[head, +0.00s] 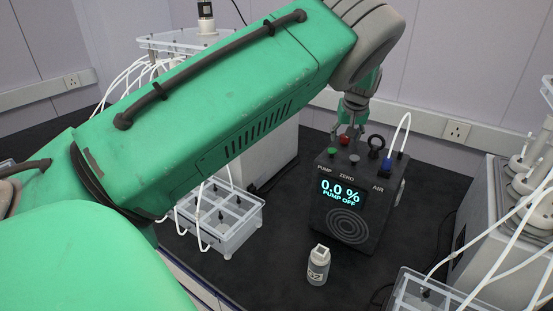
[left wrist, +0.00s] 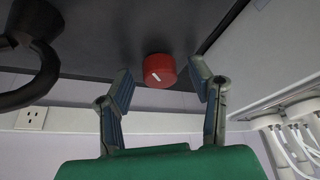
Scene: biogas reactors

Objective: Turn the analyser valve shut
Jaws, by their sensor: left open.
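The analyser (head: 345,200) is a dark box on the black bench, its screen reading "0.0 %" and "PUMP OFF". Its red valve knob (head: 345,140) is on the top, towards the back. In the left wrist view the red knob (left wrist: 160,71) shows a white pointer line, slanted. My left gripper (head: 349,128) is over the back of the analyser at the knob. In the left wrist view its two fingers (left wrist: 162,84) are spread, one on each side of the knob, with visible gaps. My right gripper is not in view.
A black ring handle (head: 376,142) stands beside the knob, and a blue connector with a white tube (head: 399,140) is at the right. A small white bottle (head: 318,266) stands in front. Clear-lidded racks (head: 222,215) are at left; reactor equipment (head: 510,220) is at right.

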